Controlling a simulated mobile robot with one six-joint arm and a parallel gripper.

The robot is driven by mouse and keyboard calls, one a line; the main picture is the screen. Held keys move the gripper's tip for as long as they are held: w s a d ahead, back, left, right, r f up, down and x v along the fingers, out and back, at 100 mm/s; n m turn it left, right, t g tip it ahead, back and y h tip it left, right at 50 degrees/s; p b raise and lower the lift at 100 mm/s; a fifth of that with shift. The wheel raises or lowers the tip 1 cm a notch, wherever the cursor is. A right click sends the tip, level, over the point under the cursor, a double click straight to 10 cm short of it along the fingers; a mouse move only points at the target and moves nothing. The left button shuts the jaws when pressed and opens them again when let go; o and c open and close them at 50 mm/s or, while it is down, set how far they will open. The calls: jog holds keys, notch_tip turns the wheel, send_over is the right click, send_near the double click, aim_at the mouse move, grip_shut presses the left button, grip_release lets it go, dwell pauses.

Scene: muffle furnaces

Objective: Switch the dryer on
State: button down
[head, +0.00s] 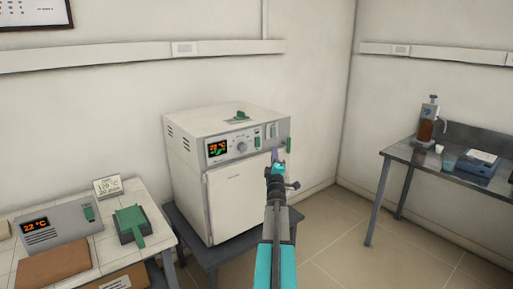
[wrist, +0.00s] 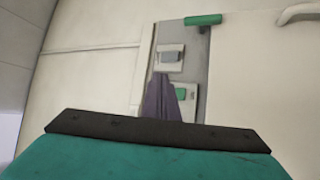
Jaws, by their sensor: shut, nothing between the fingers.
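The dryer, a white cabinet (head: 235,195), stands on a dark table in the middle of the head view. Its upper front strip has a lit display (head: 218,148), a round knob (head: 241,144), a switch with a green part (head: 257,138) and a pale grey switch (head: 273,131). In the wrist view the grey switch (wrist: 170,57) and a green rocker (wrist: 183,93) sit on a grey panel (wrist: 193,68). My gripper (head: 275,156) is shut and empty, in front of the dryer's upper right front. Its fingertips (wrist: 160,80) appear beside the green rocker; I cannot tell whether they touch.
A green handle (head: 289,145) sticks out at the dryer's right edge. At left, a tiled bench (head: 110,250) bears a grey device (head: 60,228) reading 22 °C, a green item (head: 131,223) and a card (head: 107,187). A metal table (head: 400,154) stands at right beyond open floor.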

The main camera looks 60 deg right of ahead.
aim_at(258, 142)
dwell(0.4)
jog(key=w+d+f, duration=0.1)
jog(key=w+d, duration=0.1)
jog(key=w, duration=0.6)
jog(key=shift+w+d+p, duration=0.15)
jog(key=shift+d+p, duration=0.2)
jog(key=shift+p, duration=0.1)
jog(key=shift+w+d+f+b, duration=0.1)
jog(key=shift+w+d+b, duration=0.15)
jog(key=shift+w+b, duration=0.35)
dwell(3.0)
jog(key=shift+s+a, duration=0.1)
jog(key=shift+s, duration=0.15)
jog(key=shift+s+a+b, duration=0.15)
jog(key=shift+s+b, duration=0.4)
jog(key=shift+b, duration=0.05)
dwell(0.3)
